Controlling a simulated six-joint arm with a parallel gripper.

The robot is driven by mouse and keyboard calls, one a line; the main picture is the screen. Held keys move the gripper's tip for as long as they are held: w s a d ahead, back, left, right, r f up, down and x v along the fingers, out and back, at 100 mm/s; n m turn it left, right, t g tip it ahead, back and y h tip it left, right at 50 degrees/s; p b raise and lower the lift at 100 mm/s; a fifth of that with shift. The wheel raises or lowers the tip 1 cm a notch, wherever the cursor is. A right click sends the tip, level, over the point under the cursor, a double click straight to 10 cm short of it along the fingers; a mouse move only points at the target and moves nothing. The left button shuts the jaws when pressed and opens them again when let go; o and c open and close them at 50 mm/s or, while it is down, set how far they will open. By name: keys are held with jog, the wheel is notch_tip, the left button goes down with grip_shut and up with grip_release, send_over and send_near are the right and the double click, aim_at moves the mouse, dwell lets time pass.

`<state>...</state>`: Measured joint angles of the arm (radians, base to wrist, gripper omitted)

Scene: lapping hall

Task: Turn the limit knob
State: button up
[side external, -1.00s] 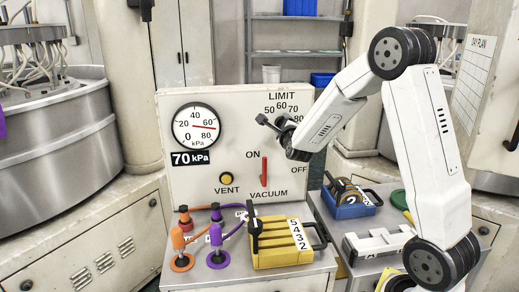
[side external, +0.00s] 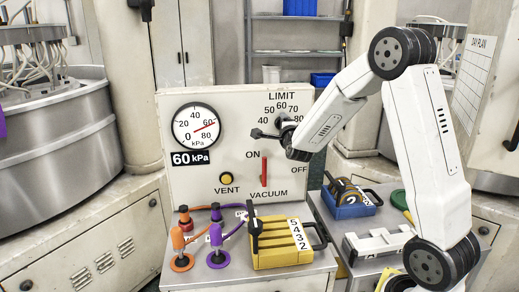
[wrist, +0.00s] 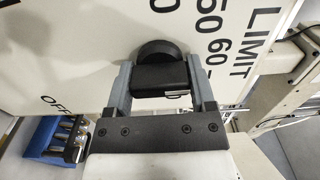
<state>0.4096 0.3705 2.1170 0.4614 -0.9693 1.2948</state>
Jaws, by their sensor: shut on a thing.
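The limit knob (wrist: 160,76) is black, with a round base and a raised grip bar. In the wrist view it sits between the two grey fingers of my gripper (wrist: 159,64), which are shut on the bar. In the side view my gripper (side external: 287,126) is at the panel below the LIMIT scale and mostly hides the knob. The gauge (side external: 195,125) needle points up and right, and the display (side external: 191,159) reads 60 kPa.
The white panel (side external: 180,193) also carries a red vacuum lever (side external: 264,172) and a yellow vent button (side external: 226,179). Below stand orange (side external: 178,240) and purple (side external: 216,237) suction cups and a yellow block set (side external: 277,246). A blue tray (side external: 348,207) is at the right.

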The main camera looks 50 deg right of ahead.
jog(key=o, duration=1.2)
jog(key=shift+a, duration=0.1)
jog(key=v, duration=0.7)
jog(key=shift+s+a, duration=0.25)
jog(key=shift+s, duration=0.05)
jog(key=n+g+y, duration=0.2)
jog(key=n+y, duration=0.8)
jog(key=n, duration=0.4)
send_over(260, 221)
jog(key=w+d, duration=0.4)
jog(key=d, duration=0.2)
notch_tip(260, 221, down, 9)
jog(key=s+a+f+n+g, duration=0.1)
jog(key=s+a+n, duration=0.1)
jog(key=s+a+f+n+g+y, duration=0.1)
jog(key=a+n, duration=0.1)
jog(key=n, duration=0.1)
jog(key=s+a+f+n+g+y, duration=0.1)
jog(key=s+a+n+g, duration=0.1)
jog(key=shift+s+f+n, duration=0.3)
jog(key=shift+s+f, duration=0.05)
jog(key=shift+f, duration=0.05)
jog(key=s+a+f+n+g, duration=0.2)
jog(key=s+n+g, duration=0.2)
jog(key=s, duration=0.3)
jog(key=shift+s+a+f+n+y, duration=0.25)
jog(key=shift+a+f+n+y, duration=0.15)
jog(key=shift+n, duration=0.3)
